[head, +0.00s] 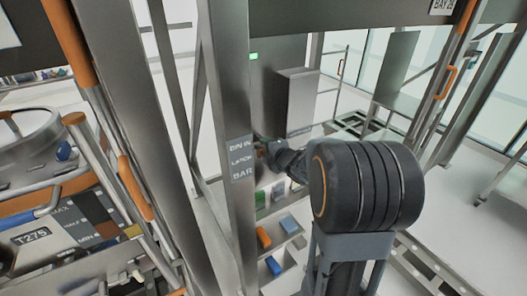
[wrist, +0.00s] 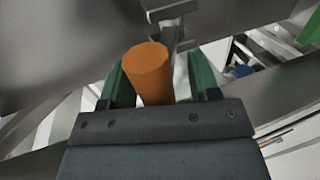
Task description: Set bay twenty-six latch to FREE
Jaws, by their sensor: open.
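In the wrist view an orange cylindrical handle (wrist: 149,72) stands between the green fingers of my gripper (wrist: 158,80). The fingers are apart, one on each side of it, with a gap on the right side. A grey metal bracket (wrist: 172,25) shows behind the handle. In the head view my dark arm hides most of the gripper, and the orange handle cannot be made out there. A label reading "BIN IN LATCH BAR" (head: 240,160) is on the grey upright post. A sign reading "BAY 26" (head: 443,6) is at the top right. The latch's setting cannot be read.
Grey posts and orange-capped rails stand close to my arm. Small blue and orange blocks (head: 264,237) lie on a low shelf. Pale floor shows at the right.

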